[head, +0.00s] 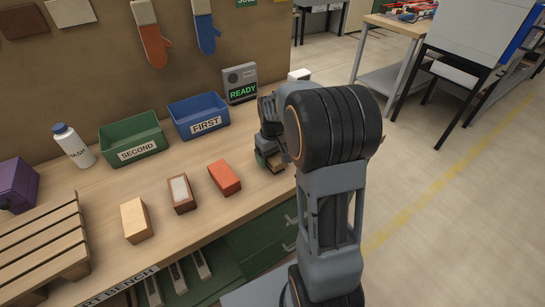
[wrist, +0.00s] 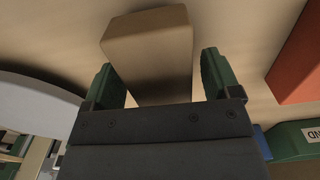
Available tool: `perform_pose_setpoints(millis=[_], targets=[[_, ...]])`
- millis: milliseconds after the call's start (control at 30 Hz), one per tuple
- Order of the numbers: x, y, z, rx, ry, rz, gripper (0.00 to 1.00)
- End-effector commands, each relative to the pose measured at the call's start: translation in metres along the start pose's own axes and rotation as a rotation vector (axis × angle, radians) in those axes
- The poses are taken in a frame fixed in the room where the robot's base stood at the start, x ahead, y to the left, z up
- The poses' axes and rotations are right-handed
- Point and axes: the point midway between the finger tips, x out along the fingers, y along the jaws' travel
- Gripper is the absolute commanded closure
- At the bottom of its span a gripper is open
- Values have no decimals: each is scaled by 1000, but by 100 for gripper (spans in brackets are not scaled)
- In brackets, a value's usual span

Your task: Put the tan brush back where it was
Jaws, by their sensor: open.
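I cannot make out a brush; block-like bricks stand on the bench. My gripper (head: 272,160) is low over the right end of the bench. In the wrist view its green fingers (wrist: 158,80) are open on either side of a tan-brown block (wrist: 150,40), with gaps beside it. This block (head: 278,163) is partly hidden by my gripper in the head view. A light tan brick (head: 135,221) stands at the front left of the row. A brown brick with a pale top (head: 181,194) and an orange-red brick (head: 224,178) stand between it and my gripper.
A green bin marked SECOND (head: 133,152) and a blue bin marked FIRST (head: 199,132) stand behind the row. A white bottle (head: 73,147), a purple box (head: 17,186) and a wooden pallet (head: 45,246) are at left. A READY display (head: 241,85) stands at the back.

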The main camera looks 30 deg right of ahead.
Motion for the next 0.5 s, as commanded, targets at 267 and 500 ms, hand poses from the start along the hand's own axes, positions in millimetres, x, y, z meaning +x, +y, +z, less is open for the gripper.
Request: perform_pose_setpoints(millis=[267,500], targets=[[-55,0,0,0,4,2,17],[-92,0,0,0,1,0,17]])
